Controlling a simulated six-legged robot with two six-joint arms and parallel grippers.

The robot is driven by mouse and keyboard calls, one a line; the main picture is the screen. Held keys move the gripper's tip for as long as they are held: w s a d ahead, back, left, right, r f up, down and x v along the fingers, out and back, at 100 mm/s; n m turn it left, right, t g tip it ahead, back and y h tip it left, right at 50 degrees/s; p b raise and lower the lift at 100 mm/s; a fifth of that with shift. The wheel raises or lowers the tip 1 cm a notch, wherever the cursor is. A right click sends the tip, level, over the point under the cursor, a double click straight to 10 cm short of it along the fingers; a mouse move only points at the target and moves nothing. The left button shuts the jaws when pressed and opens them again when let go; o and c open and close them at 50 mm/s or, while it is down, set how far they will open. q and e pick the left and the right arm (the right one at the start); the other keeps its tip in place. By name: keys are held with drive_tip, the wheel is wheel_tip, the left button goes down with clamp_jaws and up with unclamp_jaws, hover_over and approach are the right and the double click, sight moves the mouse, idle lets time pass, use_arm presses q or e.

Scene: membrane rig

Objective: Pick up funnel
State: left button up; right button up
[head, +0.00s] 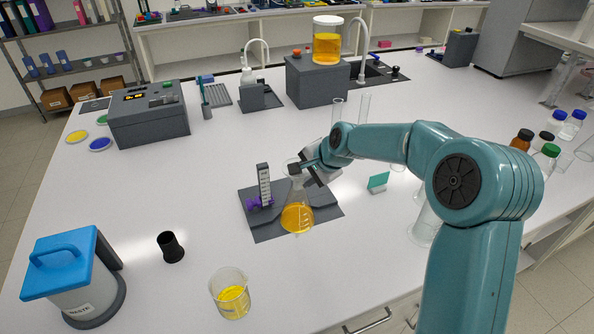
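A small black flared piece (171,247), which looks like the funnel, stands on the white bench at the front left, apart from any gripper. My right gripper (304,172) is at the neck of a glass flask (297,217) that holds orange liquid. The gripper's dark fingers overlap the flask's top, and I cannot tell whether they are closed on it. The flask is at a dark grey stand (264,232) with a white scale and a purple clamp. My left gripper is not in view.
A beaker of yellow liquid (231,293) stands at the front. A blue-lidded waste container (75,275) is at the front left. A grey instrument (149,115) is behind. Glassware and capped bottles (546,155) stand at the right. Bench around the black piece is clear.

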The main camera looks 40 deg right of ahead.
drive_tip(key=shift+w+d+f, duration=0.15)
drive_tip(key=shift+w+f, duration=0.1)
drive_tip(key=shift+s+r, duration=0.15)
drive_tip(key=shift+s, duration=0.15)
drive_tip(key=shift+s+r, duration=0.1)
drive_tip(key=c, duration=0.5)
drive_tip(key=shift+a, duration=0.2)
clamp_jaws()
